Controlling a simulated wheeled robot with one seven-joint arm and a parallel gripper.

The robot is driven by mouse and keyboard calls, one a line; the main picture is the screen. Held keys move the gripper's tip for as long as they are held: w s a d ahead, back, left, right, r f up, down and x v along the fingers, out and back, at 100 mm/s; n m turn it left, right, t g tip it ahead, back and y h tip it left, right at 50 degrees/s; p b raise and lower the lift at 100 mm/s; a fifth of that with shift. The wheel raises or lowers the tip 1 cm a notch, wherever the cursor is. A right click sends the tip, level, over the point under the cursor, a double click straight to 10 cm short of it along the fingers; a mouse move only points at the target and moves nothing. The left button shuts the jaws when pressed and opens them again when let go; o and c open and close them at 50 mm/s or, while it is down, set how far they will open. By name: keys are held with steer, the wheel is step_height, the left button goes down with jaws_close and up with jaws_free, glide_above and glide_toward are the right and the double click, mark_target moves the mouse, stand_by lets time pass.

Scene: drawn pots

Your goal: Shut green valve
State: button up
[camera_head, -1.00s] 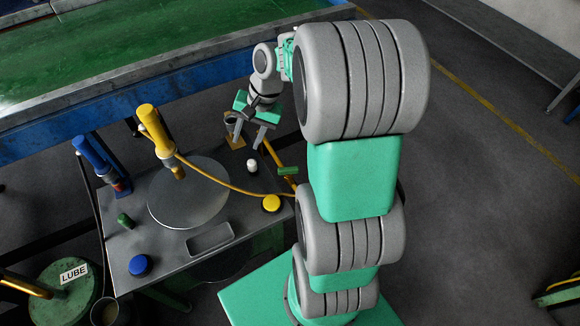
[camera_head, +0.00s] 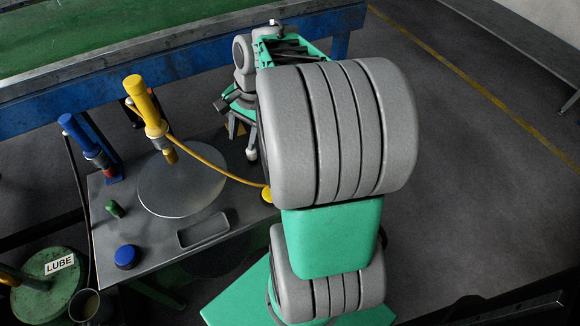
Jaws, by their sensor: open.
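My gripper (camera_head: 243,136) is beyond the work table's far right part, partly covered by my own arm's large grey joint. It is open, with its fingers pointing down just above a white knob (camera_head: 252,154); I cannot tell whether they touch it. The green valve handle on the yellow pipe, seen earlier at the table's right edge, is now hidden behind my arm. A small green cylinder (camera_head: 115,209) stands at the table's left side, well away from my gripper.
The grey table (camera_head: 150,258) carries a round metal plate (camera_head: 190,200), a yellow-handled tool (camera_head: 144,102) with a yellow hose, a blue-handled tool (camera_head: 82,135), a blue knob (camera_head: 126,257) and a yellow knob (camera_head: 267,194). A green LUBE drum (camera_head: 45,285) stands left.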

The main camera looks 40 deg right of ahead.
steer(key=s+d+f+m+t+y+b, duration=0.1)
steer(key=s+d+f+m+b, duration=0.1)
steer(key=d+f+m, duration=0.5)
steer(key=s+d+f+m+y+b, duration=0.1)
steer(key=s+d+f+m+b, duration=0.15)
steer(key=d+f+m, duration=0.55)
steer(key=f+n, duration=0.1)
steer(key=w+f+n+b, duration=0.1)
steer(key=f, duration=0.1)
steer(key=w+f+b, duration=0.1)
steer(key=shift+w+f+n, duration=0.15)
steer(key=shift+f+n, duration=0.05)
steer(key=shift+n, duration=0.2)
steer(key=shift+c, duration=0.6)
jaws_close()
